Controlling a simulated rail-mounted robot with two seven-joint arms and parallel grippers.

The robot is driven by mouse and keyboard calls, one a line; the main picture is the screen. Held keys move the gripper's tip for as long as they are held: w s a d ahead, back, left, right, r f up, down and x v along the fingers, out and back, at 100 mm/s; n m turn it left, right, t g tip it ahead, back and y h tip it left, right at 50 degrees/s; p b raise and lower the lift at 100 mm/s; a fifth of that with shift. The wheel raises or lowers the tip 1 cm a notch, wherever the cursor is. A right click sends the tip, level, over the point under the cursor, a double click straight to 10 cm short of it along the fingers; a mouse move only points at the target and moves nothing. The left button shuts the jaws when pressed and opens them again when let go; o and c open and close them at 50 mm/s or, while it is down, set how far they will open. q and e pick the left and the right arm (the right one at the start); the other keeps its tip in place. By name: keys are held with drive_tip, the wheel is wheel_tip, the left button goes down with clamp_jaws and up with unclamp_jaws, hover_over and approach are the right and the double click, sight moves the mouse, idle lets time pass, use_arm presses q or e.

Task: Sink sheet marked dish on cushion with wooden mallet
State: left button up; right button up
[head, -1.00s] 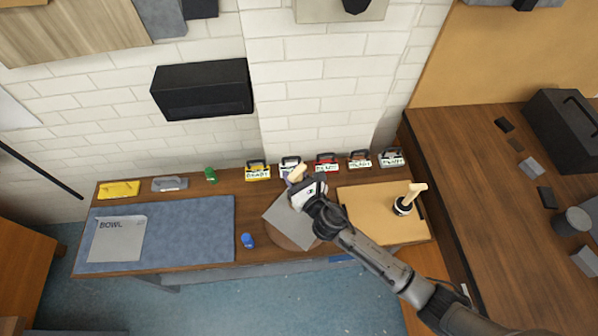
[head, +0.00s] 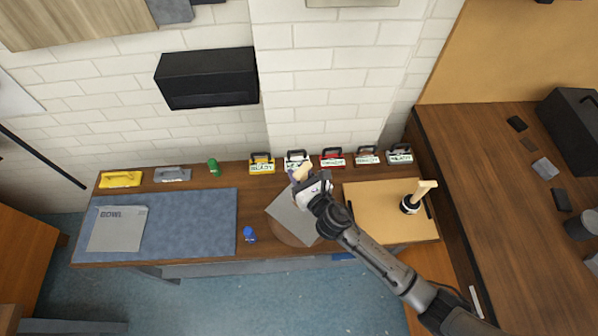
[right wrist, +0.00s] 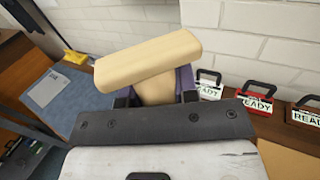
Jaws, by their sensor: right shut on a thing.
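My right gripper (head: 298,180) is shut on a wooden mallet (head: 302,171) with a pale head, held above the cushion's back edge. In the right wrist view the mallet (right wrist: 150,60) lies slantwise across the jaws, its lower part hidden. A plain grey sheet (head: 290,214) rests on the round brown cushion (head: 290,239), which shows only around its edges. My right arm covers part of the sheet, and I see no marking on it. A second grey sheet, marked BOWL (head: 117,228), lies on the blue mat (head: 190,225). My left gripper is out of view.
Several labelled, handled blocks, one red (head: 332,158), line the wall. A black tool with a pale wooden handle (head: 425,187) stands on the tan board (head: 380,223) at right. A blue object (head: 249,234) lies left of the cushion. A black box (head: 206,78) is on the wall.

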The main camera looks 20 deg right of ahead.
wheel_tip(320, 180, down, 10)
drive_tip(key=b, duration=0.8)
drive_tip(key=shift+r, duration=0.55)
clamp_jaws()
wheel_tip(320, 180, up, 9)
drive_tip(key=p, duration=0.9)
drive_tip(key=shift+f, duration=0.3)
drive_tip(key=s+a+r+p, duration=0.2)
drive_tip(key=s, duration=0.6)
drive_tip(key=shift+s+a+p, duration=0.25)
drive_tip(key=shift+s+p, duration=0.05)
drive_tip(key=shift+p, duration=0.1)
